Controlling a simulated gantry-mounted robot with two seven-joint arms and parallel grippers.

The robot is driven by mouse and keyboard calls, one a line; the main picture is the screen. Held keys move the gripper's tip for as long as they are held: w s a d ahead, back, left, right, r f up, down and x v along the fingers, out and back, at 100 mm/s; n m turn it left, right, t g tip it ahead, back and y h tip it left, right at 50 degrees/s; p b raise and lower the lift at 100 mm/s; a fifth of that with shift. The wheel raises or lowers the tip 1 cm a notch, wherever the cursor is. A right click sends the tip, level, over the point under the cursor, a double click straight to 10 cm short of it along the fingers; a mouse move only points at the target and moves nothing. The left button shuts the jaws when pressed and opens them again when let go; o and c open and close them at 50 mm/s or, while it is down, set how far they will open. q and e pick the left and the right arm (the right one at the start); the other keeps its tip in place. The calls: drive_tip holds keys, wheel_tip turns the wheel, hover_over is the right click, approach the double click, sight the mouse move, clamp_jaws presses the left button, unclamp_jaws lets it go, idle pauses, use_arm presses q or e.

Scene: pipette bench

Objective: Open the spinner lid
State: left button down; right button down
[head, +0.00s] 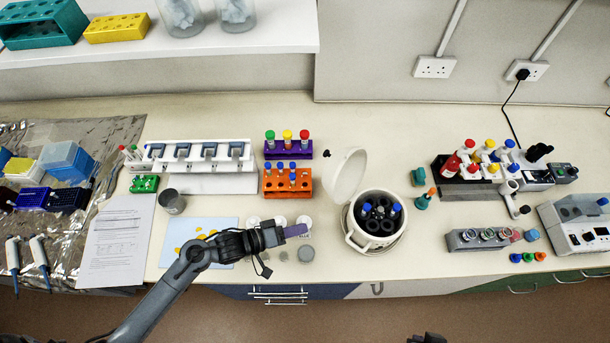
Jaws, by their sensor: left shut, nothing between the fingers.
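The white round spinner (353,238) stands on the bench right of centre. Its lid (346,177) is raised and tilted up at the spinner's back left, so the bowl is uncovered. Inside the bowl is a dark rotor (376,222) with several holes and a few blue-capped tubes. My left gripper (300,230) is shut and empty over the bench, left of the spinner and apart from it and its lid. My right gripper does not show clearly; only a small dark part is at the bottom edge.
An orange rack (287,189) and a purple rack (287,155) with capped tubes stand behind my left gripper. Small round lids and a grey disc (306,253) lie near it. A teal-capped tube (424,199) stands right of the spinner.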

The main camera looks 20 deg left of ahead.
use_arm(q)
drive_tip(key=w+a+r+n+h+b, duration=0.25)
drive_tip(key=w+a+h, duration=0.2)
drive_tip(key=a, duration=0.25)
drive_tip(key=w+a+r+n+h+b, duration=0.1)
drive_tip(key=w+a+r+h+b, duration=0.15)
drive_tip(key=w+a+r, duration=0.35)
drive_tip(key=w+d+p, duration=0.2)
drive_tip(key=d+p, duration=0.1)
drive_tip(key=d, duration=0.8)
drive_tip(key=shift+w+r+p, duration=0.25)
drive_tip(key=shift+r+p, duration=0.05)
drive_tip(key=shift+p, duration=0.1)
drive_tip(key=shift+d, duration=0.1)
